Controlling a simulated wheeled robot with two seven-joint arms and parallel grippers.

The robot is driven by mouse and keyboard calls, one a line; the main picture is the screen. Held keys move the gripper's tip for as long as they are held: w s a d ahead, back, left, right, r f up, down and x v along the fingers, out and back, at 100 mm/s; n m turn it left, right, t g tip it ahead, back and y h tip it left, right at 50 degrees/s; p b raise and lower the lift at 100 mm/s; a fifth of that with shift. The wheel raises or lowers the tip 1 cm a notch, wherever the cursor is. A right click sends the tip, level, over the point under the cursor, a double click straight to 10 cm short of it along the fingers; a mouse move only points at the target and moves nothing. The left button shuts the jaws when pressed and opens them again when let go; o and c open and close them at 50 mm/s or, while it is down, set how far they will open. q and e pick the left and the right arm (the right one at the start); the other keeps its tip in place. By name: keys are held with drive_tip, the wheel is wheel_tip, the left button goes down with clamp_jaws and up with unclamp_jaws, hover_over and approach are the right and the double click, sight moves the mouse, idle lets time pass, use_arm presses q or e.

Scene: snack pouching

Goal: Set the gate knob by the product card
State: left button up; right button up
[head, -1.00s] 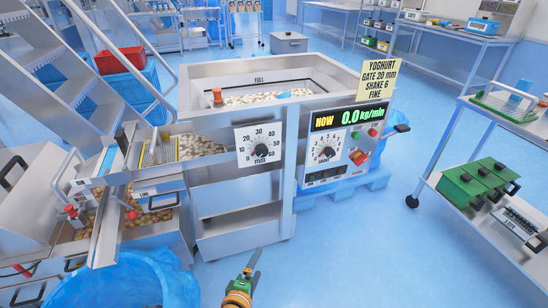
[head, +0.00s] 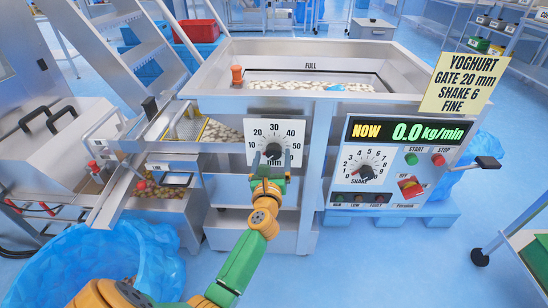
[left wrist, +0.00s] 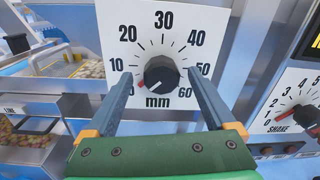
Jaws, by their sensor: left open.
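The gate knob (head: 273,152) is a black round knob on a white dial plate marked in mm. In the left wrist view the knob (left wrist: 161,74) has its red pointer toward the lower left, below the 10 mark, near the low end. My left gripper (head: 269,168) is in front of the dial. In the left wrist view its open fingers (left wrist: 161,86) stand on either side of the knob, with a gap on each side. The yellow product card (head: 460,82) reads YOGHURT, GATE 20 mm, SHAKE 6, FINE. My right gripper is not in view.
The control panel (head: 398,132) right of the dial shows NOW 0.0 kg/min. It carries a shake knob (head: 367,172), START and STOP buttons and a red switch (head: 411,187). The hopper (head: 310,62) holds pale pieces. A blue-lined bin (head: 100,260) stands at lower left.

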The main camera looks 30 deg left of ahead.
use_arm(q)
drive_tip(key=shift+w, duration=0.3)
drive_tip(key=shift+s+a, duration=0.1)
drive_tip(key=shift+c, duration=1.3)
drive_tip(key=c, duration=1.1)
